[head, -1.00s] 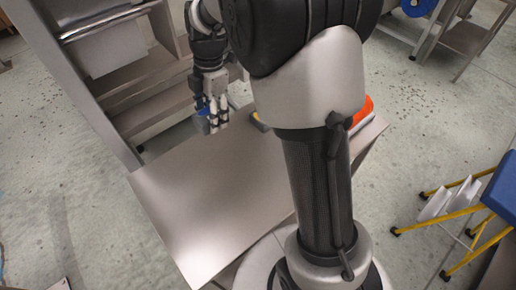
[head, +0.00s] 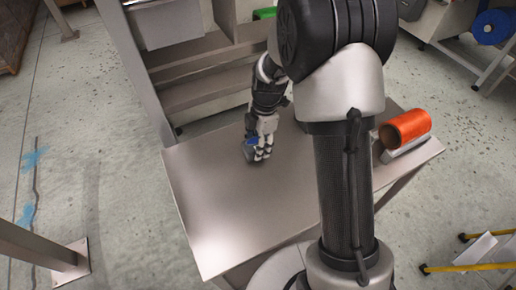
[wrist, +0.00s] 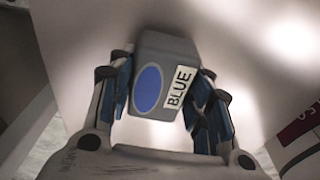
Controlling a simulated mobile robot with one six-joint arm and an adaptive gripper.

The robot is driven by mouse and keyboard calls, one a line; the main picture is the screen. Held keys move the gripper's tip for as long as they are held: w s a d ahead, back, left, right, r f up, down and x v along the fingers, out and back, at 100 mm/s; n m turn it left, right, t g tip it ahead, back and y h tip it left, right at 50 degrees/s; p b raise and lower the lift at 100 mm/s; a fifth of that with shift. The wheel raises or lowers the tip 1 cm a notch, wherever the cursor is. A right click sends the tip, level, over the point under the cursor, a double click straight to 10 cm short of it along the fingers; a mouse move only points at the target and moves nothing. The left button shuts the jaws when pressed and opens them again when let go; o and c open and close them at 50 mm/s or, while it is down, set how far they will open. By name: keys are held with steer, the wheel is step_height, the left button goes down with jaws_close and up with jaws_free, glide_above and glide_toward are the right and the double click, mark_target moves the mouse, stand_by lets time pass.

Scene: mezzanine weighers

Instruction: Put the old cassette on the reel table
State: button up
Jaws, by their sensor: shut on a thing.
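A small grey cassette (wrist: 165,52) with a blue oval and a white label reading "BLUE" fills the middle of the wrist view. My gripper (wrist: 165,95) is shut on it, with a finger pressed to each side. In the head view my gripper (head: 257,156) points down over the back part of a bare metal table (head: 215,205). Only a small blue and grey part of the cassette (head: 249,152) shows there. I cannot tell whether the cassette touches the tabletop.
A metal shelf unit (head: 205,70) stands behind the table. A yellow-legged step stool (head: 470,262) is at lower right. The table's left and front parts are clear.

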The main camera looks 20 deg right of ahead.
steer(key=shift+f, duration=0.9)
steer(key=shift+r, duration=0.1)
steer(key=o, duration=0.6)
steer(key=shift+f, duration=0.2)
steer(key=o, duration=0.5)
